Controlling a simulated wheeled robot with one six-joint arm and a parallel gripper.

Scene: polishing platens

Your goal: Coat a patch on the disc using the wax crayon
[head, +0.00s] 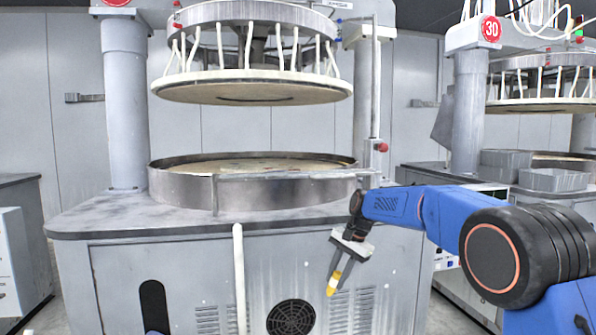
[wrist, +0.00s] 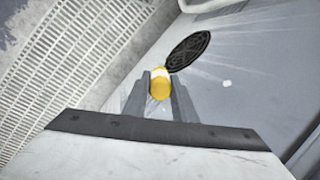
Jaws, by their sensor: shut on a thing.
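My gripper (head: 343,262) is in front of the machine's cabinet, below the worktop edge, pointing down and a little left. It is shut on the yellow wax crayon (head: 333,284), which sticks out past the fingertips. In the wrist view the crayon (wrist: 160,86) shows as a yellow piece with a pale band, between the two grey fingers. The disc (head: 255,164) lies inside the round metal rim on the machine, above and behind my gripper. Only a thin sliver of its surface shows, brownish and pale. The crayon is apart from it.
A metal rim (head: 182,188) with a horizontal bar (head: 285,176) in front surrounds the disc. A round upper plate (head: 250,92) hangs above it, with a gap between. A white vertical pipe (head: 239,275) stands before the cabinet. A second machine (head: 540,190) is at right.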

